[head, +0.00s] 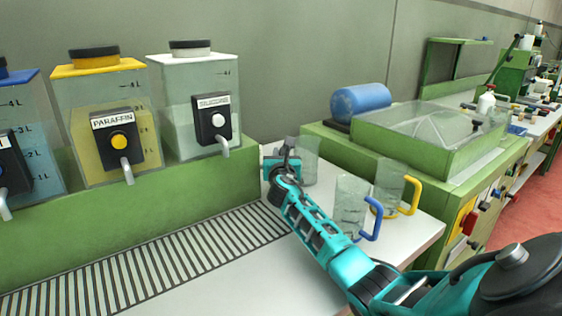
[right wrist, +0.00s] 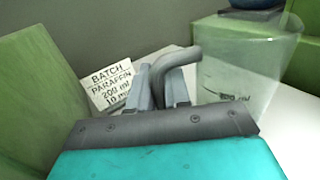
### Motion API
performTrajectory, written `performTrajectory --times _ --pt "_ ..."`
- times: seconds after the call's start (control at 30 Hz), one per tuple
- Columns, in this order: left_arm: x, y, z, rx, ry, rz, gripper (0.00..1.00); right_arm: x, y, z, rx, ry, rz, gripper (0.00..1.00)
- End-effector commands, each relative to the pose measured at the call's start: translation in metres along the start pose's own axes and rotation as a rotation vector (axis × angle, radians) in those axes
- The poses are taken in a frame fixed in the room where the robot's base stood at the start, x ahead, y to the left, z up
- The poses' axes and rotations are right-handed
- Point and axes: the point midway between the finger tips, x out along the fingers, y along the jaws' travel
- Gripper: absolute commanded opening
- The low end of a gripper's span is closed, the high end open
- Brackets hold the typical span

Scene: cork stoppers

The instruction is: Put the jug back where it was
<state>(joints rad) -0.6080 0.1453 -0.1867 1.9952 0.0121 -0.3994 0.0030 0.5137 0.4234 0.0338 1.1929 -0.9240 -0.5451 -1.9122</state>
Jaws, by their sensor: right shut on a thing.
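A clear jug (head: 308,160) with a grey handle stands or hangs at the back of the white worktop, right of the dispensers. My right gripper (head: 284,162) is on its left side. In the right wrist view the fingers (right wrist: 163,90) are shut on the grey handle (right wrist: 182,58), and the clear jug (right wrist: 248,68) is to their right, looking upright and empty. I cannot tell whether its base touches the worktop. A jug with a blue handle (head: 350,205) and one with a yellow handle (head: 390,182) stand nearer, right of my right arm. My left gripper is out of view.
Three dispensers stand on a green ledge: blue, yellow paraffin (head: 85,150) and clear (head: 182,115). A slatted drain (head: 150,258) runs below them. A batch card (right wrist: 111,84) lies left of the fingers. A green bench (head: 345,145) borders the worktop at the back right.

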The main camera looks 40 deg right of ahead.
Motion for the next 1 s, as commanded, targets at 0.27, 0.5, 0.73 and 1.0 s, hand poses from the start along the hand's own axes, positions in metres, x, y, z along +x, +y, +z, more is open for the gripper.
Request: performTrajectory --times 0.27,0.5,0.73,1.0 --pt "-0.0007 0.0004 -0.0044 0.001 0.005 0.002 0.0 0.0002 -0.0001 -0.0006 0.0 -0.002 0.0 0.0" --pt "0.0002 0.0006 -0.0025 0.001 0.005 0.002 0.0 0.0001 -0.0003 -0.0033 -0.001 -0.001 0.0 0.29" --pt "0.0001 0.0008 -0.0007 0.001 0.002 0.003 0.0 0.0001 -0.0002 -0.0033 -0.001 -0.001 0.0 0.43" --pt "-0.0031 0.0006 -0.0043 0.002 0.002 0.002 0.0 -0.003 0.0001 0.0006 -0.001 0.0 0.001 0.43"
